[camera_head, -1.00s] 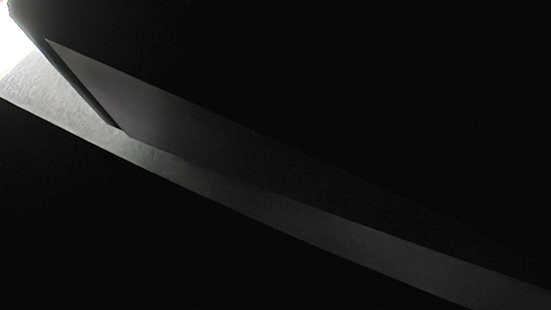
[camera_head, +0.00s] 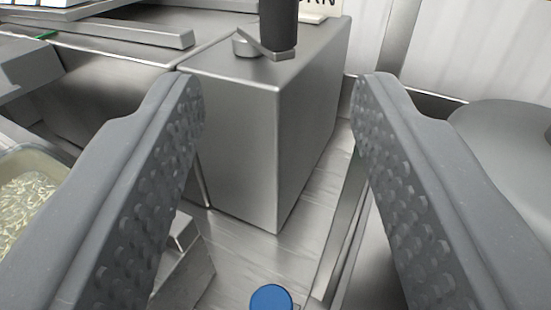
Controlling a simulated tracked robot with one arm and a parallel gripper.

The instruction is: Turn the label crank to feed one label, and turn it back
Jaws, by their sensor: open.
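My gripper (camera_head: 278,88) is open and empty, its two grey textured fingers reaching up from the lower left and lower right. The label crank (camera_head: 277,30) shows at the top centre, beyond the fingertips. It has a black upright handle on a flat metal arm, which joins a round metal hub (camera_head: 245,42) on top of a steel box (camera_head: 236,140). The handle's top is cut off by the picture's edge. The fingers do not appear to touch the crank.
A tray (camera_head: 62,162) of rice grains is at the left edge, partly behind the left finger. A blue round cap (camera_head: 270,297) is at the bottom centre. Steel bars (camera_head: 130,34) lie at the upper left. A grey round object (camera_head: 505,140) is at the right.

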